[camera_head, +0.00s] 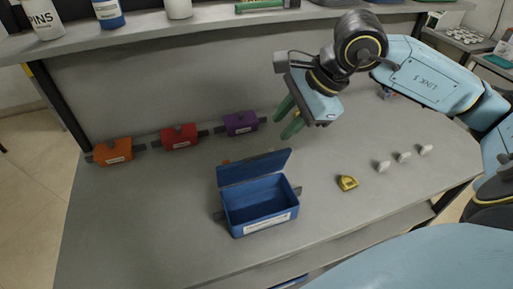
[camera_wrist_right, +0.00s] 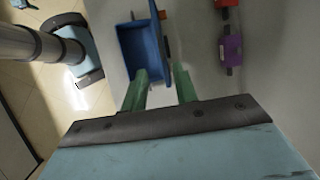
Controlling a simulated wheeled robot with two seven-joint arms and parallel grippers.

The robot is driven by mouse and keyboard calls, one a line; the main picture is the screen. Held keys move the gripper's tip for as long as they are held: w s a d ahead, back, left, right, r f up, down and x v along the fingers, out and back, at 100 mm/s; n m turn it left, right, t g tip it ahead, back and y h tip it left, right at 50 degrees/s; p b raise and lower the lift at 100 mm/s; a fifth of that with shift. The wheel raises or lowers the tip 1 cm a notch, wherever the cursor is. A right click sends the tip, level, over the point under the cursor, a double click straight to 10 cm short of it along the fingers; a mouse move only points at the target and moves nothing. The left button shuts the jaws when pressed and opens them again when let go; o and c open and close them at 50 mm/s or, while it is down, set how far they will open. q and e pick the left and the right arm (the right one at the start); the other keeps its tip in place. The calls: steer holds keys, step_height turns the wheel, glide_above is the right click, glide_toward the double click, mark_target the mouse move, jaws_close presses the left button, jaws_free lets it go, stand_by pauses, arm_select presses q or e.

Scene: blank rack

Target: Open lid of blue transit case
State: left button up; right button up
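The blue transit case (camera_head: 262,212) stands on the grey workbench with a white label on its front. Its lid (camera_head: 254,168) is raised at the back, leaning up and backward, and the inside looks empty. My right gripper (camera_head: 287,119) is behind and above the lid, apart from it in the head view. Its two green fingers are spread with nothing between them. In the right wrist view the gripper (camera_wrist_right: 161,70) shows the gap between the fingers, with the blue case (camera_wrist_right: 138,50) beyond the fingertips.
Orange (camera_head: 113,152), red (camera_head: 180,137) and purple (camera_head: 240,123) cases stand along the back left. A yellow object (camera_head: 347,183) and small pale pieces (camera_head: 404,157) lie to the right. A shelf (camera_head: 200,24) with bottles overhangs the back. The bench's front left is clear.

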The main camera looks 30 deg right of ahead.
mark_target(253, 157)
steer(key=p+x, duration=0.1)
steer(key=x, duration=1.1)
steer(key=shift+a+r+p, duration=0.1)
steer(key=shift+p, duration=0.3)
jaws_close()
